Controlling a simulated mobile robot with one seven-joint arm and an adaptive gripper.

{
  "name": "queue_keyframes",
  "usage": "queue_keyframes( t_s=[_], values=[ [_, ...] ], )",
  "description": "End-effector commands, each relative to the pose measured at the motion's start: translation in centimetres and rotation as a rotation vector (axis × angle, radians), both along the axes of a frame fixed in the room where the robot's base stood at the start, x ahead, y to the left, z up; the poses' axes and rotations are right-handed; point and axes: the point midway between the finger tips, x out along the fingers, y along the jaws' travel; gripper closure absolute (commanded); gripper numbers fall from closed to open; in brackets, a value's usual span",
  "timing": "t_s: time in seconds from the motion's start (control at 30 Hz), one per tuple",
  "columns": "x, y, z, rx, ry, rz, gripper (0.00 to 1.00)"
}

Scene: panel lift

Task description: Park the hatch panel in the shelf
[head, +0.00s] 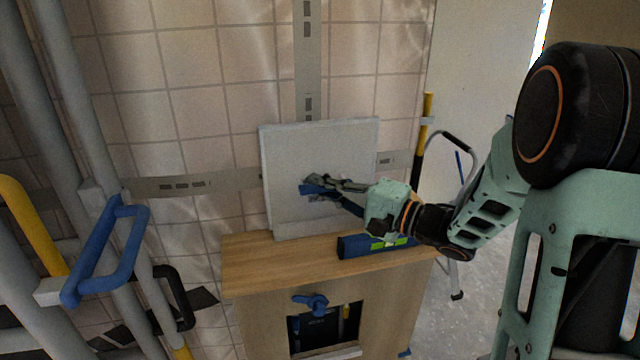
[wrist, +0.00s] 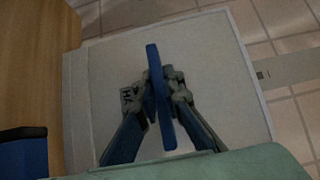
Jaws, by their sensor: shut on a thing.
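The hatch panel (head: 335,150) is a pale grey square plate standing nearly upright above the back of the wooden cabinet top, close to the tiled wall. It also fills much of the wrist view (wrist: 220,60). My gripper (head: 318,190) is shut on the panel's blue handle (wrist: 158,100), with one finger on each side. A pale strip (head: 300,231) runs along the panel's lower edge at the cabinet top; I cannot tell whether it is a shelf lip or part of the panel. Whether the panel's bottom rests on anything is not clear.
A blue spirit level (head: 352,247) lies on the cabinet top (head: 250,262), in front of the panel. The cabinet front has a dark opening (head: 325,328) with a blue lever (head: 310,303) above it. Pipes with a blue handle (head: 103,250) stand left; a stepladder (head: 460,150) stands right.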

Motion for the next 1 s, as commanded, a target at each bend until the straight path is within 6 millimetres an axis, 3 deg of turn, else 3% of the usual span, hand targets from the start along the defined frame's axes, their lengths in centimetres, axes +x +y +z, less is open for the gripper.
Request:
queue_keyframes(
  t_s=[1.0],
  values=[
    [0.02, 0.02, -0.74, 0.003, -0.005, 0.000, 1.00]
  ],
)
